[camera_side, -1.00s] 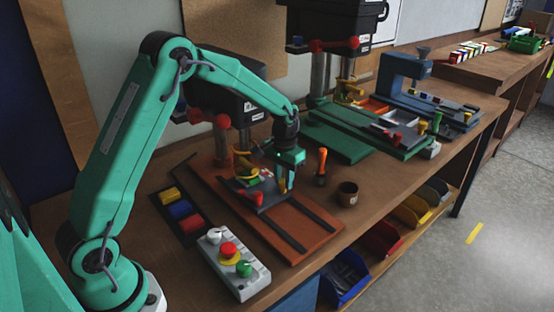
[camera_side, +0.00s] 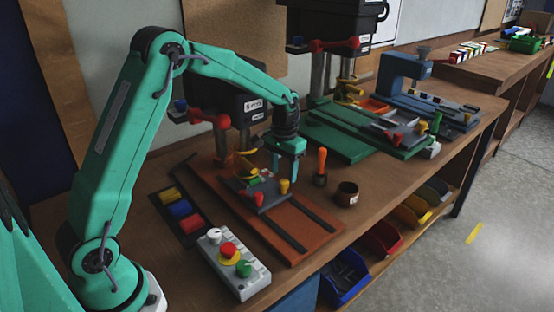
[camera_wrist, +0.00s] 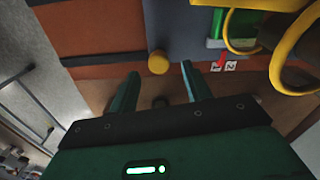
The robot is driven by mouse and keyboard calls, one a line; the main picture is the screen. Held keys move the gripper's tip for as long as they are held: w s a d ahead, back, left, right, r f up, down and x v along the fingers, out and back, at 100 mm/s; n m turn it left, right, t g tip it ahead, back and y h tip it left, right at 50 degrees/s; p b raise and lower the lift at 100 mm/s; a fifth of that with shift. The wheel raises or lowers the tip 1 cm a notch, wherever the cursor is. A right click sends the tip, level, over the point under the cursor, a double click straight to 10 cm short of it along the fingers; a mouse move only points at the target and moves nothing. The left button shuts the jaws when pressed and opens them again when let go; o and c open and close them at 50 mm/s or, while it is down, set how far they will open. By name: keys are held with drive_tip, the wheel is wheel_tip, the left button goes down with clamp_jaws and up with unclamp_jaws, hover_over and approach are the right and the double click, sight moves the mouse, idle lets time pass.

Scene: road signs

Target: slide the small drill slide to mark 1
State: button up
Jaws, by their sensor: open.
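The small drill slide (camera_side: 268,206) is a grey plate on the orange-red base of the nearer drill press. It carries a red knob (camera_side: 258,199) and a yellow knob (camera_side: 284,186). My gripper (camera_side: 286,177) is open and empty, just above the yellow knob. In the wrist view, the yellow knob (camera_wrist: 158,62) lies between and slightly beyond the fingertips of my gripper (camera_wrist: 160,70). A red pointer (camera_wrist: 221,60) sits beside small white mark tiles (camera_wrist: 230,66); their numbers are too small to read. A green block (camera_wrist: 216,28) lies on the slide.
A button box (camera_side: 234,262) and a tray of coloured blocks (camera_side: 180,211) stand left of the base. An orange-handled tool (camera_side: 321,166) and a brown cup (camera_side: 347,193) stand to its right. The green drill base (camera_side: 338,136) is behind. Dark rails (camera_side: 281,231) cross the base.

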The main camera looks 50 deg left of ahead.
drive_tip(key=shift+r, duration=2.4)
drive_tip(key=shift+r, duration=0.1)
drive_tip(key=shift+s+d+r, duration=0.15)
drive_tip(key=shift+s+r, duration=0.05)
drive_tip(key=s+d+r+m+t, duration=0.2)
drive_tip(key=s+d+r+t, duration=0.3)
drive_tip(key=s+r, duration=0.65)
drive_tip(key=s+d+f, duration=0.1)
drive_tip(key=s, duration=1.4)
drive_tip(key=shift+t, duration=0.3)
